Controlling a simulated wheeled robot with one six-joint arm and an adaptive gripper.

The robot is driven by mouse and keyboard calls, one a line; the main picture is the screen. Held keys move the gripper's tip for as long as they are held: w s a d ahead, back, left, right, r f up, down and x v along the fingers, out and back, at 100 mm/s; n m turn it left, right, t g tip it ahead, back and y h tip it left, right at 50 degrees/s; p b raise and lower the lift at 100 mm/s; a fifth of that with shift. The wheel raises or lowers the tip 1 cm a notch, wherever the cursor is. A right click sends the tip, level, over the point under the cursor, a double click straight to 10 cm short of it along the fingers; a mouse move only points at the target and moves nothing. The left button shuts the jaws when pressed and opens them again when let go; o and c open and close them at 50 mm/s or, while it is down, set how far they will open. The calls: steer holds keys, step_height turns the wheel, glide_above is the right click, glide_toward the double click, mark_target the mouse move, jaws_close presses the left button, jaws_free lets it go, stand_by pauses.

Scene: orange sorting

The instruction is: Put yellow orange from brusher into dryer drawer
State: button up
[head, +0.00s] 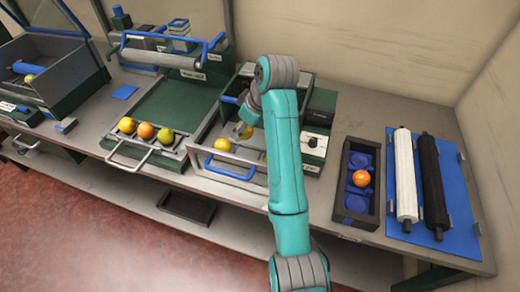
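My teal arm reaches over the bench, and my gripper (240,131) is low inside the middle machine's open compartment. A yellow orange (247,132) lies at or between its fingertips; I cannot tell whether the fingers grip it. Another yellow orange (222,145) sits nearer the front of that compartment, behind a drawer front (208,160) with a blue handle (230,174). A machine with a green bed (178,103) stands to the left, with a yellow (127,125), an orange (145,131) and a greenish fruit (164,135) along its front. I cannot tell which machine is brusher or dryer.
A dark tray (352,211) with blue cups holds one orange fruit (361,178) at right. White (405,175) and black rollers (433,185) lie on a blue mat (455,205). A box with a raised lid (50,75) holds a yellow fruit at far left.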

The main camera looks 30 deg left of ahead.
mark_target(246, 139)
steer(key=f, duration=0.4)
steer(key=shift+d+f, duration=0.2)
steer(key=shift+f, duration=0.1)
steer(key=shift+a+f, duration=0.1)
steer(key=shift+f, duration=2.4)
steer(key=shift+f, duration=0.1)
steer(key=o, duration=1.2)
